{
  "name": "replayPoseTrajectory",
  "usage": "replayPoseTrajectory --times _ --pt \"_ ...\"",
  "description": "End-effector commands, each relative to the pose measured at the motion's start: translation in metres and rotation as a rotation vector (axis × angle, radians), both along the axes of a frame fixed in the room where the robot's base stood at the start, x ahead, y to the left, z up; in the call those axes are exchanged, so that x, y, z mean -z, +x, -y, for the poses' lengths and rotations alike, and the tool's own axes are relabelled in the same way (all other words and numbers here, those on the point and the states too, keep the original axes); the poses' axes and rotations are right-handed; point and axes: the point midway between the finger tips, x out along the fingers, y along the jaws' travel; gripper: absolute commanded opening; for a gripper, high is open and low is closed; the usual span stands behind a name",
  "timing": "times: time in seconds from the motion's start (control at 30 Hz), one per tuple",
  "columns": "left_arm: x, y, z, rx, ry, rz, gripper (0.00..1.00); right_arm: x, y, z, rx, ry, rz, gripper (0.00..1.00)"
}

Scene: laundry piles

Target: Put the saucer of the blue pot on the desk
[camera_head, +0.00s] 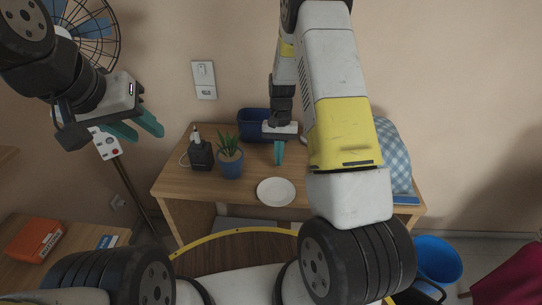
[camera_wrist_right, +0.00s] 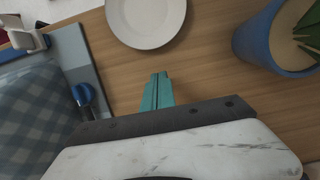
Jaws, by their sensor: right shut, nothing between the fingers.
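The white saucer (camera_head: 276,191) lies flat on the wooden desk (camera_head: 180,182), near its front edge. It also shows at the top of the right wrist view (camera_wrist_right: 146,20). The blue pot (camera_head: 230,168) with a spiky green plant stands on the desk, left of and behind the saucer and apart from it. It shows at the upper right of the right wrist view (camera_wrist_right: 262,45). My right gripper (camera_head: 278,160) is shut and empty above the desk, behind the saucer. My left gripper (camera_head: 153,129) is open and empty, in the air left of the desk.
A black box-like item (camera_head: 201,155) stands left of the pot, and a blue bin (camera_head: 254,124) is at the back. A checked blue cushion (camera_head: 394,155) is at the right end. A fan (camera_head: 92,40) stands at the left. The desk's left front is clear.

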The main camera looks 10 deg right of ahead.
Motion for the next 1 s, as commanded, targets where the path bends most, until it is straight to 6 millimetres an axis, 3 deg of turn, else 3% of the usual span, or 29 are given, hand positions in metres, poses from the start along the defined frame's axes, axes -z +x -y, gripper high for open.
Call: replayPoseTrajectory --times 0.1,0.33,0.5,1.0 --pt "0.000 0.000 0.000 0.000 0.000 0.000 0.36 -0.001 -0.026 -0.008 -0.002 0.001 -0.001 0.00" --pt "0.000 0.000 0.000 0.000 0.000 0.000 0.36 -0.001 -0.060 -0.017 0.000 0.000 0.000 0.00" --pt "0.000 0.000 0.000 0.000 0.000 0.000 0.36 0.014 -0.058 -0.016 0.001 0.000 -0.001 0.00" --pt "0.000 0.000 0.000 0.000 0.000 0.000 0.36 0.017 -0.051 -0.014 0.001 0.000 0.000 0.00"
